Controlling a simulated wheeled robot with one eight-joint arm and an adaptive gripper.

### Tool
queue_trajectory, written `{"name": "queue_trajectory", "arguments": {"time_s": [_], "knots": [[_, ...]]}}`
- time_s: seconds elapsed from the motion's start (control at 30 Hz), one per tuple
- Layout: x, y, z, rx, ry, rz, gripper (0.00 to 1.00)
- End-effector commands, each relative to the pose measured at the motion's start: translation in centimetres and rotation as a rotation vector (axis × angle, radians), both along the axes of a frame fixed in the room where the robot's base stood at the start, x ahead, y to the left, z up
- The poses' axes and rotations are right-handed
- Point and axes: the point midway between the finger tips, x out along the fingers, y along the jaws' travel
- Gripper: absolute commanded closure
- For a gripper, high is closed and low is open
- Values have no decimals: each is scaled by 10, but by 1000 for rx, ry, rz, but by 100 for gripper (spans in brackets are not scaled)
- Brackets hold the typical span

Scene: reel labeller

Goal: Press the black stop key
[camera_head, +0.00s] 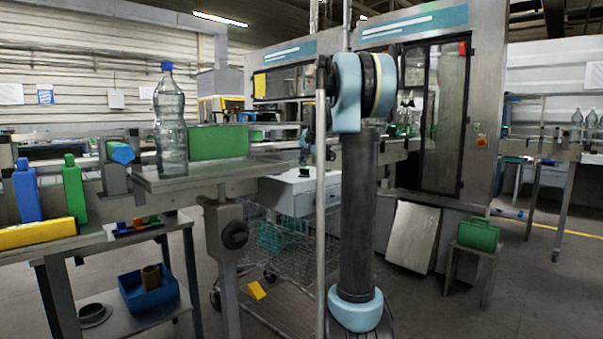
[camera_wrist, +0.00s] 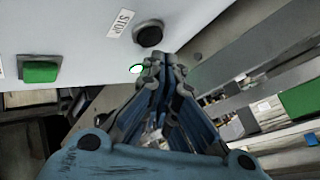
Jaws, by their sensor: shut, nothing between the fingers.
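The black stop key (camera_wrist: 149,34) is a round, dark knob on a pale panel, at the top middle of the wrist view. A white label reading STOP (camera_wrist: 120,23) is beside it, to its left. My gripper (camera_wrist: 165,60) is shut and empty. Its fingertips appear just below the key in the wrist view, with a gap visible between them and the key. In the head view, a white box (camera_head: 290,192) stands behind my arm with a small dark knob on top; I cannot tell the gripper clearly there.
A green key (camera_wrist: 39,70) sits on the same panel at the left. In the head view, a clear bottle (camera_head: 171,125) stands on the conveyor at the left. A wire cart (camera_head: 275,240) is below the white box. A green case (camera_head: 478,234) rests on a stool at the right.

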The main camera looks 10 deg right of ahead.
Motion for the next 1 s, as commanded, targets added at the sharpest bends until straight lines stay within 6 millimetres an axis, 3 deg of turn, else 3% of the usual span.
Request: {"name": "queue_trajectory", "arguments": {"time_s": [1.0], "knots": [[-1, 1, -10, 0, 0, 0, 100]]}}
